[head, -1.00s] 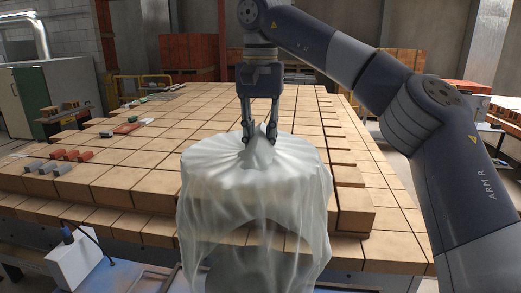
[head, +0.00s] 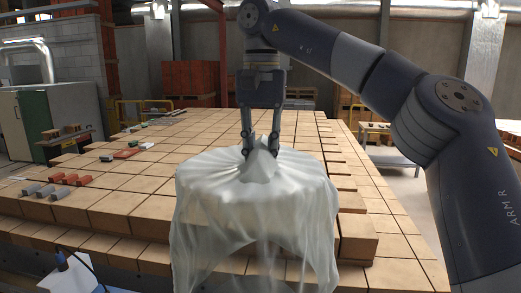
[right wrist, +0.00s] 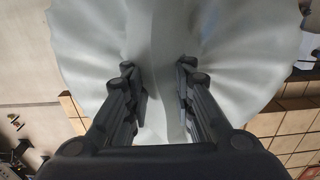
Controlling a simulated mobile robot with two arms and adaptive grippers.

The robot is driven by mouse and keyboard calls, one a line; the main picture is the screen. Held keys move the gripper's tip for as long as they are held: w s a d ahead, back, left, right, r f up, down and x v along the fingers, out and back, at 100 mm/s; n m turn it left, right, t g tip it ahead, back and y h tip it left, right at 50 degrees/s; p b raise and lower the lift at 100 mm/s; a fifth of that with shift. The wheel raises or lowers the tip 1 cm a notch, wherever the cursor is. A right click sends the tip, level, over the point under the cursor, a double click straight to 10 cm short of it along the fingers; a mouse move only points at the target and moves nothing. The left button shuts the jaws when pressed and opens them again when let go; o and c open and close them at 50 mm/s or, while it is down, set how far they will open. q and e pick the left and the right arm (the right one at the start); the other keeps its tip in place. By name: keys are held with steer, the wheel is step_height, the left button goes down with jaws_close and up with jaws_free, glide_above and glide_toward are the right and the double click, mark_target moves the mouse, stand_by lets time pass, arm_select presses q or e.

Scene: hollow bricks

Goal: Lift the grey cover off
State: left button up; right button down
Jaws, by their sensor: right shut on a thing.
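The grey cover (head: 250,205) is a thin, partly see-through cloth. It is draped over something round whose shape shows through, with its edges hanging down in folds. My right gripper (head: 261,145) points down at the top middle of the cover and is shut on a bunched fold of it, pulled up to a small peak. In the right wrist view the cover (right wrist: 90,50) spreads out on both sides of the fingers (right wrist: 160,85), with a fold between them. What lies under the cover is hidden. My left gripper is not in view.
A wide surface of tan bricks (head: 130,185) lies behind and around the cover. Small grey and red pieces (head: 70,180) lie at its left.

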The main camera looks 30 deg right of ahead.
steer(key=s+a+b, duration=0.1)
steer(key=s+a, duration=0.4)
steer(key=s, duration=0.7)
steer(key=s+a+b, duration=0.1)
steer(key=s+a, duration=0.4)
steer(key=s, duration=0.7)
steer(key=shift+s+a, duration=0.15)
steer(key=shift+a, duration=0.2)
